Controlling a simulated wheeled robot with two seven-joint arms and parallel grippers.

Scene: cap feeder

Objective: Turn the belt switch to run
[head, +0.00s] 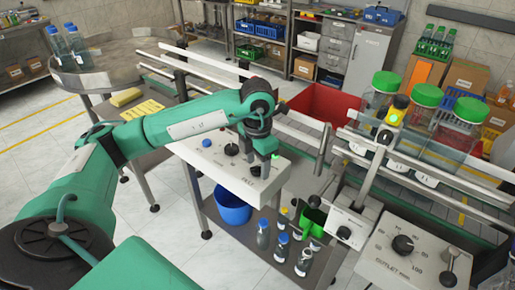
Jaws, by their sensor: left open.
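A white control box (190,152) with a sloped top stands left of the conveyor. The gripper hides part of the box top. I cannot read which control is the belt switch or its setting. My right gripper is out of view.
Conveyor rails (300,130) run behind the box. Green-lidded jars (385,98) stand at the right. A blue bucket (232,208) and small bottles (282,247) sit on a lower shelf.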

